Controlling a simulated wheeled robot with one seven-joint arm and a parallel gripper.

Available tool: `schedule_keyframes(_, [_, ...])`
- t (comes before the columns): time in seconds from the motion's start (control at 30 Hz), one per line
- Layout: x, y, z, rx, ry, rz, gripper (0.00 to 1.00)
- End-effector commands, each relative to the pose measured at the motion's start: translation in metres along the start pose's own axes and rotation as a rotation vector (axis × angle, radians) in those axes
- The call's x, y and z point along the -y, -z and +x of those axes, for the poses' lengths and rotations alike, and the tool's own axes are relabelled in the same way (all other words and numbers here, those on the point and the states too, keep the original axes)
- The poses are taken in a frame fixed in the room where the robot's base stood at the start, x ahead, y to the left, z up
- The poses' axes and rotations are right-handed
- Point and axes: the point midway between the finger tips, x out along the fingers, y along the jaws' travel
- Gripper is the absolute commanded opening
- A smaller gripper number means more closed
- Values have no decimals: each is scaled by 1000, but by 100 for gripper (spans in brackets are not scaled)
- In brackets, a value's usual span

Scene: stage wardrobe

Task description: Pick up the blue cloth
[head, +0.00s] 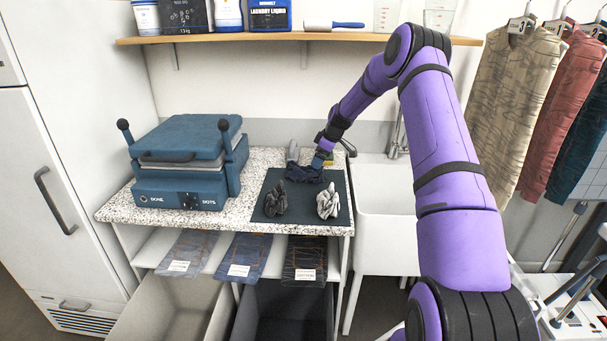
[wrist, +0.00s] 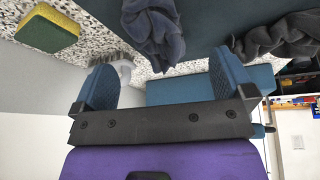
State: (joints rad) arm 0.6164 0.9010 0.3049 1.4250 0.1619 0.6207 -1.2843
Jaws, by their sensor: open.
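The blue cloth (head: 303,174) is a crumpled dark navy heap at the back of a dark mat (head: 300,216) on the speckled counter. In the wrist view the blue cloth (wrist: 155,30) lies just beyond the gap between my fingertips. My gripper (head: 319,161) is at the right side of this cloth in the head view and partly covers it. In the wrist view my gripper (wrist: 163,68) has its two blue fingers wide apart with nothing clamped between them. I cannot tell whether a finger touches the cloth.
A dark grey cloth (head: 275,202) and a light grey cloth (head: 328,201) lie on the mat's front. A blue press (head: 183,165) stands left, a white sink (head: 385,190) right. A shelf (head: 230,38) hangs above. A yellow-green sponge (wrist: 47,28) shows in the wrist view.

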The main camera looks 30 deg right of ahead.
Motion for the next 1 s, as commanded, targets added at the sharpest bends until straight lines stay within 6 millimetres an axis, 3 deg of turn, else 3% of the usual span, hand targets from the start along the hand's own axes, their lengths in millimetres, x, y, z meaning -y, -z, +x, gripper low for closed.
schedule_keyframes(0.2, [1,0,34,1,3,1,100])
schedule_keyframes(0.47, [0,-1,51,1,2,0,100])
schedule_keyframes(0.73, [-4,-3,87,2,2,1,100])
schedule_keyframes(1.0, [-4,-3,96,1,0,1,100])
